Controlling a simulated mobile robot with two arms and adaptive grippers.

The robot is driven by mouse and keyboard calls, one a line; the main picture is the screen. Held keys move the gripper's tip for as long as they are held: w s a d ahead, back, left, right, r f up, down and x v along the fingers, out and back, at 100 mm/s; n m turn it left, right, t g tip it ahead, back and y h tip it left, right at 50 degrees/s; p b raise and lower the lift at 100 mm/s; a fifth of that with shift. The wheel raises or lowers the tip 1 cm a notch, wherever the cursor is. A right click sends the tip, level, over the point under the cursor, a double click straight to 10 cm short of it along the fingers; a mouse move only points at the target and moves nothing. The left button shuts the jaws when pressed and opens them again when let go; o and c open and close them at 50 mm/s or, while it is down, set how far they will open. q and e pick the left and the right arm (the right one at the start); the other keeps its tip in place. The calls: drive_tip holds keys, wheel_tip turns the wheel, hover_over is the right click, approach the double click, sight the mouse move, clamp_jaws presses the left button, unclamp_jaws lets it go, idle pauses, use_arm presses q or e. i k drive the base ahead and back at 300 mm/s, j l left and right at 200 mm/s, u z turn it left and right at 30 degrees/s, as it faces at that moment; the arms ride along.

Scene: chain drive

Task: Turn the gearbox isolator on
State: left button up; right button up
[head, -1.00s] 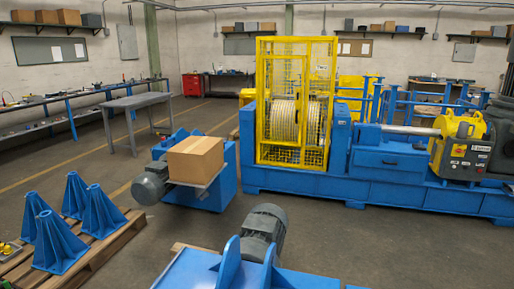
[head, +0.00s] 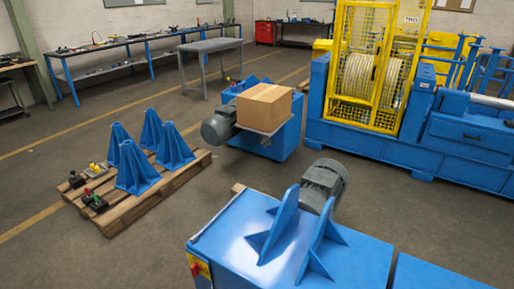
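Neither of my grippers is in view. No isolator can be named for certain as the gearbox isolator. A red switch handle on a yellow plate (head: 197,268) sits on the near end of a blue machine housing (head: 235,222) at the bottom, partly cut by the frame edge. Its on or off position is too small to tell.
Several blue stands (head: 138,168) are on the pallet. A cardboard box (head: 265,107) rests on a blue unit with a grey motor (head: 219,125). Another grey motor (head: 323,180) is behind the near housing. A yellow cage (head: 382,65) stands at the right. Floor between is clear.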

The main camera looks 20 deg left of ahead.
sight(195, 268)
drive_tip(key=u, duration=1.15)
drive_tip(key=i+j+z, duration=0.15)
drive_tip(key=z, duration=0.25)
drive_tip(key=i+j+z, duration=0.1)
drive_tip(key=j+z, duration=0.35)
drive_tip(key=l, duration=0.1)
